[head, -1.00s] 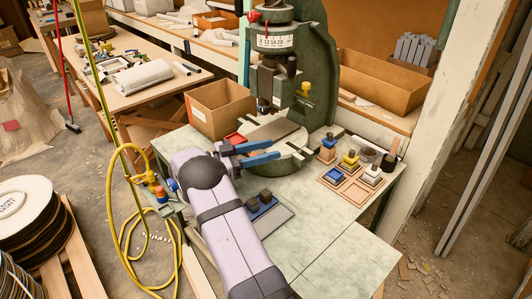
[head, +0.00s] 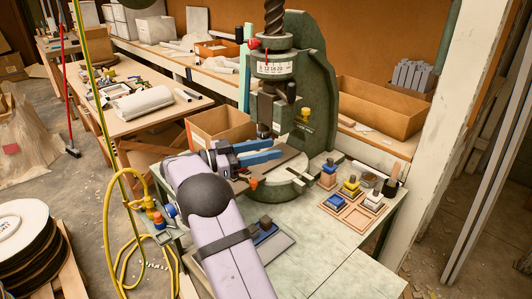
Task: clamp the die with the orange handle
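The fly press (head: 305,75) is green and stands at the back of the bench, with its ram above a round bed (head: 286,188). A small orange-red handle (head: 253,183) shows at the near left side of the bed, just below my gripper. My gripper (head: 277,148) has two blue fingers pointing right, spread apart, with nothing seen between them. It is above the bed and in front of the ram's lower end (head: 264,130), apart from the orange handle in the picture. I cannot make out the die on the bed; my gripper hides part of that area.
A wooden tray (head: 348,217) with blue, yellow and white-topped tools is at the right of the bench. A dark block with a blue base (head: 265,232) lies on a grey plate beside my arm. A cardboard box (head: 212,125) is behind my gripper. The front right bench top is clear.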

